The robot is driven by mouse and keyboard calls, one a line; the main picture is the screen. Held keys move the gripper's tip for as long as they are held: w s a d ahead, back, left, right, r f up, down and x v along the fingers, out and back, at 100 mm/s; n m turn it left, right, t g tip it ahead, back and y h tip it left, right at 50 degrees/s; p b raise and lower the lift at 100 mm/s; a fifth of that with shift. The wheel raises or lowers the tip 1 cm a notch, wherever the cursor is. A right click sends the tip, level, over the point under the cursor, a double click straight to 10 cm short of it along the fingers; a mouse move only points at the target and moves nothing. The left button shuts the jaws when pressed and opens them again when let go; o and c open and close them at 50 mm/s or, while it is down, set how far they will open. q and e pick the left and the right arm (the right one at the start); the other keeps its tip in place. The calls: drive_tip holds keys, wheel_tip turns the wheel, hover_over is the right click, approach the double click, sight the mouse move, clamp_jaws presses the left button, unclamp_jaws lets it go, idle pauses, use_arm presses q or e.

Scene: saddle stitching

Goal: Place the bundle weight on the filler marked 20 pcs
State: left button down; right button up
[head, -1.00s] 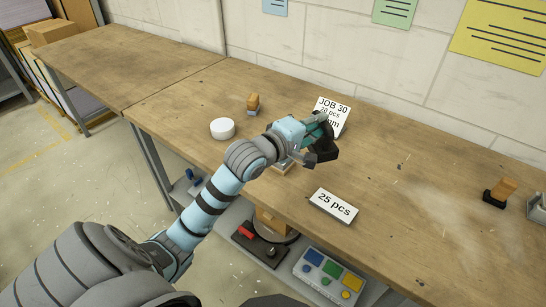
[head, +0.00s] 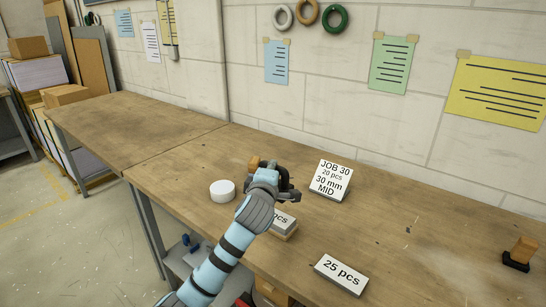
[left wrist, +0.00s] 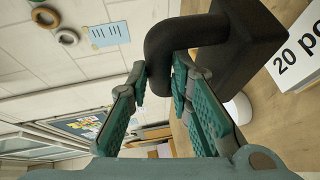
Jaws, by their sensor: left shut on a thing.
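My left gripper (head: 286,184) is shut on the handle of the bundle weight. In the left wrist view the weight (left wrist: 232,62) is a dark block with a thick arched handle, and my fingers (left wrist: 160,76) are on either side of that handle. In the head view my gripper and wrist largely hide the weight. The filler marked 20 pcs (head: 285,223) lies just below my gripper in the picture, its label partly covered by my arm; the label also shows in the left wrist view (left wrist: 297,52), beside the weight. Whether they touch is unclear. My right gripper is not in view.
The filler marked 25 pcs (head: 341,273) lies nearer the front edge. A JOB 30 card (head: 331,181) stands behind, right of my gripper. A white round piece (head: 222,190) and a wooden-topped block (head: 254,163) are to the left. The table's right part is mostly clear.

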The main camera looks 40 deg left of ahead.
use_arm(q)
wheel_tip(320, 180, down, 8)
drive_tip(key=shift+f+b, duration=0.1)
drive_tip(key=shift+b, duration=0.6)
drive_tip(key=c, duration=1.7)
unclamp_jaws()
drive_tip(key=shift+d+f, duration=0.1)
drive_tip(key=shift+o, duration=1.3)
drive_tip(key=shift+s+d, duration=0.1)
drive_tip(key=shift+s, duration=0.05)
drive_tip(key=v, duration=1.2)
drive_tip(key=shift+p, duration=0.45)
